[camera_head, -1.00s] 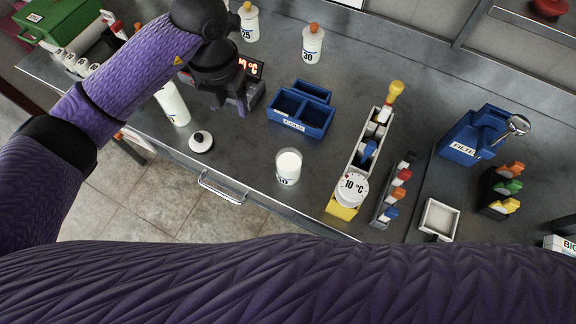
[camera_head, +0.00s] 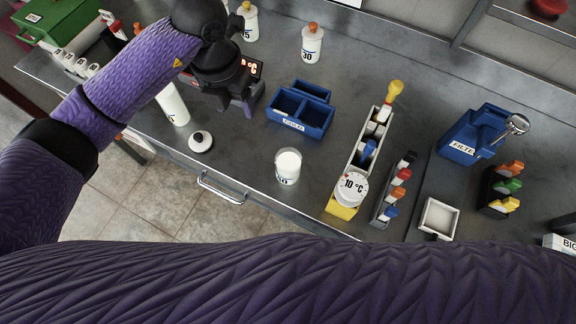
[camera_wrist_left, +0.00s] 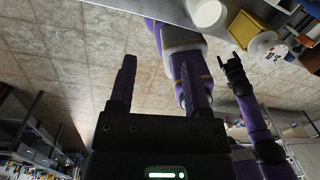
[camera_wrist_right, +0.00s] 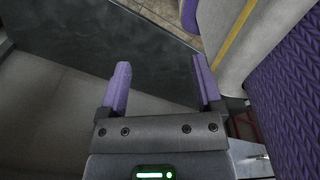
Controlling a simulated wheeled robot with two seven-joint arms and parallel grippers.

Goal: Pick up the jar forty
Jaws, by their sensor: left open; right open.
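A white open-topped jar (camera_head: 288,167) stands upright near the front edge of the bench. Its label is only partly legible, ending in 0; I take it as jar forty. A white round top also shows at the top of the left wrist view (camera_wrist_left: 207,12). My left gripper (camera_head: 238,106) is above the bench, up and left of the jar, by the red display. Its fingers are apart and empty in the left wrist view (camera_wrist_left: 158,85). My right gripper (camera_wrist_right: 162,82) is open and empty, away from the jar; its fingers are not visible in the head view.
A white lid with a dark knob (camera_head: 200,142) lies left of the jar. A blue divided tray (camera_head: 300,112) sits behind it. A grey rack with a 10 °C dial (camera_head: 352,187) stands to the right.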

